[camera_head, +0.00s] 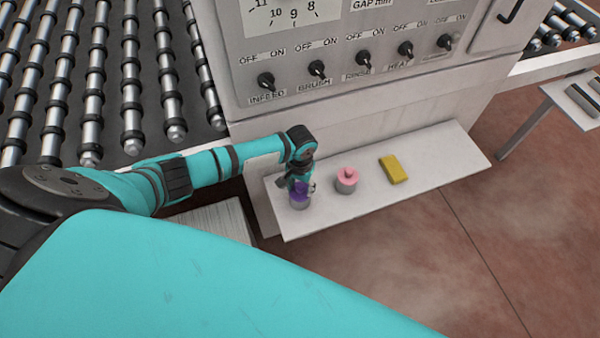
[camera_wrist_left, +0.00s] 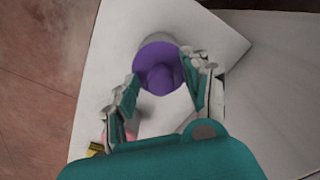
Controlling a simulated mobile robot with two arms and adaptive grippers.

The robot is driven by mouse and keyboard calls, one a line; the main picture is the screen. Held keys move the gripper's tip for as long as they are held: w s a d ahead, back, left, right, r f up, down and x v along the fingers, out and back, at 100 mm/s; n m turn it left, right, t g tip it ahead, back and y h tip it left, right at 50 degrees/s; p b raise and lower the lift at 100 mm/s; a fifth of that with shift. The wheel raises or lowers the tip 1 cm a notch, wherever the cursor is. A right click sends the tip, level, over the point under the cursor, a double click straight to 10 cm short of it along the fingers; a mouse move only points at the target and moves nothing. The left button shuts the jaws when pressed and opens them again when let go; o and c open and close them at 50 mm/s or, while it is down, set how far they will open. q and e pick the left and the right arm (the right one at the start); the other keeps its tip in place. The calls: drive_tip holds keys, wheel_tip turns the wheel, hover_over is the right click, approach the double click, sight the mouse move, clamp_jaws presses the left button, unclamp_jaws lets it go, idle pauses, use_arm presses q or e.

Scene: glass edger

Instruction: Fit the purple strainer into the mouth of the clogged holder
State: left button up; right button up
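The purple strainer (camera_head: 300,188), a disc with a knob, is at the mouth of a grey holder (camera_head: 299,203) at the left end of the white shelf (camera_head: 440,175). In the left wrist view the strainer (camera_wrist_left: 158,72) covers most of the holder, whose grey rim (camera_wrist_left: 155,38) shows past it. I cannot tell whether it sits fully down. My left gripper (camera_wrist_left: 160,72) is open, its fingers on either side of the strainer and apart from the knob. It also shows above the holder in the head view (camera_head: 301,182). My right gripper is out of view.
A second grey holder with a pink knobbed piece (camera_head: 347,174) stands right of the purple one. A yellow block (camera_head: 393,168) lies farther right. The machine's panel with several knobs (camera_head: 360,60) rises behind the shelf. A roller conveyor (camera_head: 130,80) is at left.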

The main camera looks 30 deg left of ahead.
use_arm(q)
drive_tip(key=shift+r, duration=0.15)
wheel_tip(320, 180, up, 12)
idle(0.6)
drive_tip(key=shift+f, duration=0.2)
